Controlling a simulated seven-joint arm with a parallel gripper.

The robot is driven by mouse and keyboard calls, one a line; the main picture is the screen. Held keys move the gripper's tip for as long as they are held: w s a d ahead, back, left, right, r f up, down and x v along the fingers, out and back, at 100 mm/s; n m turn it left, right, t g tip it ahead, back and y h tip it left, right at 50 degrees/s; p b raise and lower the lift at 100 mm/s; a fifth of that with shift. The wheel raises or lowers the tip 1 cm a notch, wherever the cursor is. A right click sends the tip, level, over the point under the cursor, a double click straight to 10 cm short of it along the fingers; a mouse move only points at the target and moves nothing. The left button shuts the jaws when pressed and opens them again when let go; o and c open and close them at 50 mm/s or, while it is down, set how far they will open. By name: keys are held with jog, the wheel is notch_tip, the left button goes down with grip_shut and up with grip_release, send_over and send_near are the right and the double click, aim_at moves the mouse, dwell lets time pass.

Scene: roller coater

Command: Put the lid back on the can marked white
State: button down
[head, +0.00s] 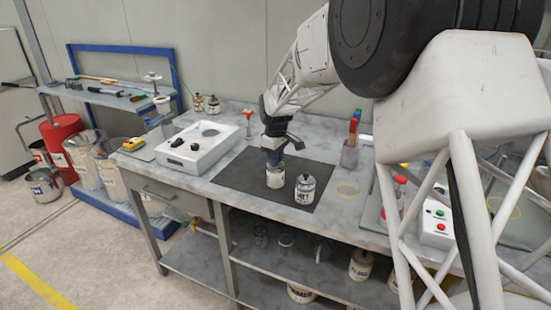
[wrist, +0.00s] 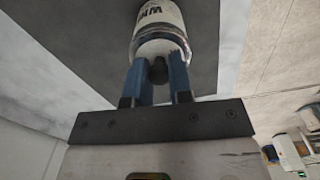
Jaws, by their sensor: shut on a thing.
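My gripper (head: 274,154) points down over a white can (head: 275,178) on the dark mat. In the wrist view, its two blue fingers (wrist: 160,75) are shut on the dark knob (wrist: 158,71) of a pale lid (wrist: 160,48). The lid is at the top of the can (wrist: 158,16), in line with it; I cannot tell whether it is fully seated. The can's label is partly cut off and its first letters look like "WH". A second white can (head: 304,189) with a dark-knobbed lid and dark lettering stands close by on the right.
The dark mat (head: 245,170) has free room to the left. More cans (head: 360,265) sit on the lower shelf.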

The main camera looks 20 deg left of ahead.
dwell(0.4)
jog(key=shift+c, duration=2.4)
grip_release()
jog(key=shift+r, duration=0.1)
jog(key=shift+r, duration=3.4)
jog(key=shift+c, duration=0.3)
grip_shut()
